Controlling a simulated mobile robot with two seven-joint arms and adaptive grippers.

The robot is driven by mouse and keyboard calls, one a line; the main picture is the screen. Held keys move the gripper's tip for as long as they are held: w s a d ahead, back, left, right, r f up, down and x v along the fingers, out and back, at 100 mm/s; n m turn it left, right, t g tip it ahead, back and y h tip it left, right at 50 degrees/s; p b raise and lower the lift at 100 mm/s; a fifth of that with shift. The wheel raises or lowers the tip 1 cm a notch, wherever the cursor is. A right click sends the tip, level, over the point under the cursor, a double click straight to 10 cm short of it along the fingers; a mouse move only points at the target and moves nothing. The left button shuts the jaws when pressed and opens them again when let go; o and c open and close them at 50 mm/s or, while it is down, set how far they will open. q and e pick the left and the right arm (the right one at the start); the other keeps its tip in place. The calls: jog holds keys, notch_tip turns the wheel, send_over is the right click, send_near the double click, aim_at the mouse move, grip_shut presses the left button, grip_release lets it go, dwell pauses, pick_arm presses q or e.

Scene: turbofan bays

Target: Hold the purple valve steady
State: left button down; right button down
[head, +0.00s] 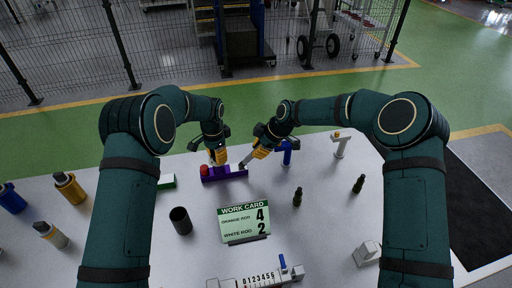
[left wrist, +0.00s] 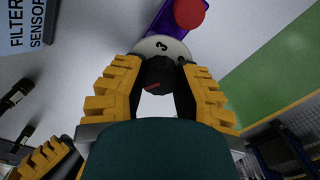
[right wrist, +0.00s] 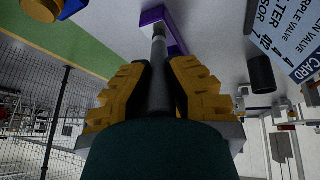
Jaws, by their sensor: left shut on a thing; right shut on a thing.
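The purple valve (head: 222,174) lies on the white table, a red cap (head: 205,170) at its left end. My left gripper (head: 219,158) is above it; in the left wrist view its yellow fingers (left wrist: 155,95) are shut on the dark knob (left wrist: 154,72), beside a white dial (left wrist: 160,46) marked 3. My right gripper (head: 259,152) is at the valve's right end, shut on a grey rod-shaped tool (right wrist: 159,75). The tool's tip reaches the purple body (right wrist: 155,16) in the right wrist view; contact is unclear.
A green block (head: 166,182) and a dark cup (head: 180,220) are to the left. A work card (head: 244,222) stands in front. The table is clear between the card and valve.

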jog(key=shift+s+d, duration=0.3)
jog(key=shift+s, duration=0.15)
jog(key=shift+w, duration=0.15)
jog(key=shift+w+a, duration=0.2)
jog(key=shift+w, duration=0.4)
jog(key=shift+s, duration=0.1)
jog(key=shift+s+a, duration=0.3)
jog(key=shift+s, duration=0.05)
jog(key=shift+d, duration=0.1)
jog(key=shift+w+d, duration=0.2)
jog(key=shift+d, duration=0.55)
